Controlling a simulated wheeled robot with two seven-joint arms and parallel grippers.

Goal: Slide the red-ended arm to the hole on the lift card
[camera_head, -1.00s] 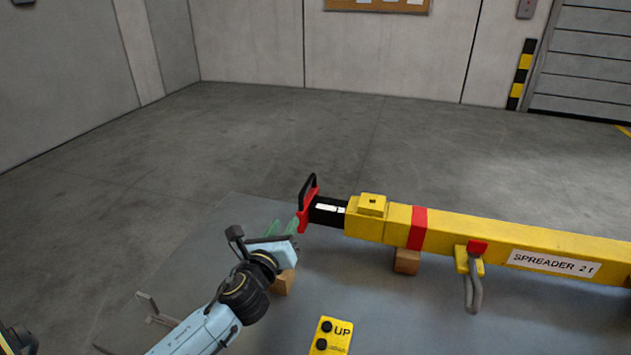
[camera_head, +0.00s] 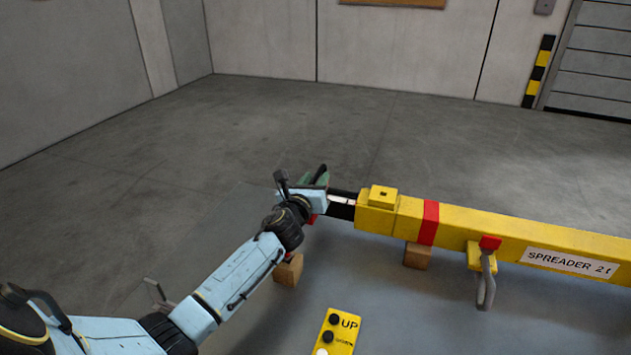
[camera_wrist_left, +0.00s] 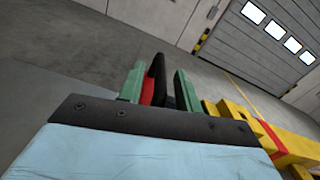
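The yellow spreader beam (camera_head: 462,228) lies across the right, with a black inner arm (camera_head: 341,203) coming out of its left end. A white marking shows on the black arm. A raised yellow block (camera_head: 383,197) with a dark spot on top sits at that end. The arm's red end plate (camera_wrist_left: 148,92) and black handle (camera_wrist_left: 157,76) are mostly hidden behind my left gripper in the head view. My left gripper (camera_head: 318,180) is open, its green fingers on either side of the handle in the left wrist view (camera_wrist_left: 158,86). My right gripper is out of view.
Wooden blocks (camera_head: 418,256) (camera_head: 288,270) stand beneath the beam and by my arm. A red-topped grey hook (camera_head: 487,273) hangs at the beam's front. The floor behind is clear.

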